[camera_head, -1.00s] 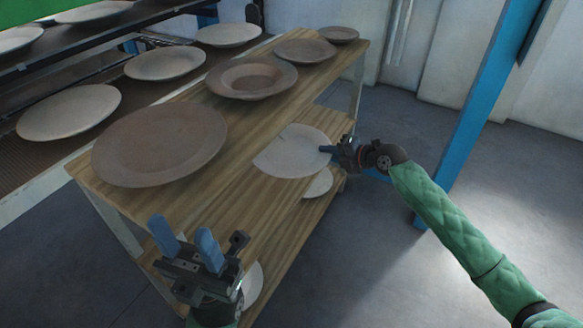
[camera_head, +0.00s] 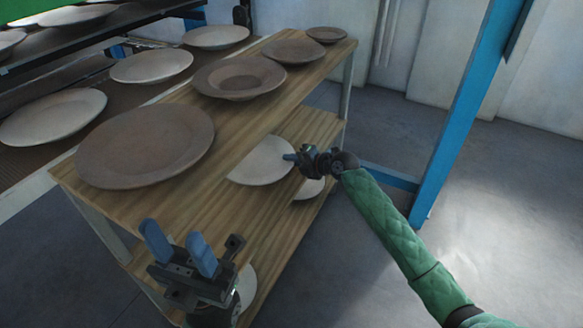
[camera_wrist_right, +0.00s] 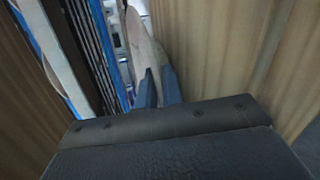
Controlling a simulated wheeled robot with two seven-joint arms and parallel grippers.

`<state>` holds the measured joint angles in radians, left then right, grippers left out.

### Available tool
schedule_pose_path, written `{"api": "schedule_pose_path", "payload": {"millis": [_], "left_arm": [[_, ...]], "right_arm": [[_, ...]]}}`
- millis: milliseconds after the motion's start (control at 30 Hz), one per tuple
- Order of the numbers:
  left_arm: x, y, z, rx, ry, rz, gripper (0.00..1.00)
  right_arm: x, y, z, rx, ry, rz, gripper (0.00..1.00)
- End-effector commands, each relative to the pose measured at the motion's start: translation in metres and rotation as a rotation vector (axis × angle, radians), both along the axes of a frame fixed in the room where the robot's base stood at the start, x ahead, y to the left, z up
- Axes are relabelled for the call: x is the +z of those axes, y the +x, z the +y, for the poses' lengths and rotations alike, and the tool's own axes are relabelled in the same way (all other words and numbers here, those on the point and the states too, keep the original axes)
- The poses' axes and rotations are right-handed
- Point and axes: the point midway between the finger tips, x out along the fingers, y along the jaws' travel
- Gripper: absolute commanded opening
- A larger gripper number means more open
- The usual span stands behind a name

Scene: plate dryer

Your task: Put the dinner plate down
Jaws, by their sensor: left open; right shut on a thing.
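The pale dinner plate (camera_head: 263,163) is in my right gripper (camera_head: 290,157), which is shut on its right rim. The plate is between the table's top board and lower shelf (camera_head: 291,222), its left part hidden by the top board. In the right wrist view the plate (camera_wrist_right: 146,48) shows nearly edge-on beyond the fingers (camera_wrist_right: 159,88), with wood on both sides. I cannot tell whether it touches the lower shelf. My left gripper (camera_head: 180,246) is open and empty at the table's near end.
Several brown plates stand on the top board (camera_head: 226,136). Other pale plates (camera_head: 309,188) (camera_head: 247,287) show partly on the lower shelf. A rack with pale plates (camera_head: 152,66) is at left. A blue post (camera_head: 466,115) stands at right, with open floor around it.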

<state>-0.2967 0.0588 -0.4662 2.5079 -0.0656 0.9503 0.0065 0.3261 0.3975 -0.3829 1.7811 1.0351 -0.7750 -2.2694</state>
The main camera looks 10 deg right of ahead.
Motion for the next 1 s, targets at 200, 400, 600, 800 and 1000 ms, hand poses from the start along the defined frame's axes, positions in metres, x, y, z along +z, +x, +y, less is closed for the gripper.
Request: {"api": "schedule_pose_path", "payload": {"millis": [200,400,600,800,1000], "left_arm": [[-0.003,0.001,-0.002,-0.013,-0.005,0.000,0.46],[0.001,0.002,-0.003,-0.019,-0.009,-0.012,0.46],[0.001,0.001,-0.003,-0.019,-0.011,-0.015,0.46],[-0.001,0.001,-0.003,-0.017,-0.011,-0.008,0.46],[-0.003,0.000,-0.002,-0.014,-0.008,0.002,0.46]], "right_arm": [[-0.025,0.000,0.001,-0.001,0.003,0.001,0.00],[-0.026,0.000,0.000,0.000,0.002,-0.001,0.00],[-0.028,0.000,0.000,0.001,0.001,0.001,0.17],[-0.028,-0.001,0.000,0.001,0.001,0.001,0.17],[-0.025,-0.006,-0.007,0.000,-0.002,0.001,0.17]]}}
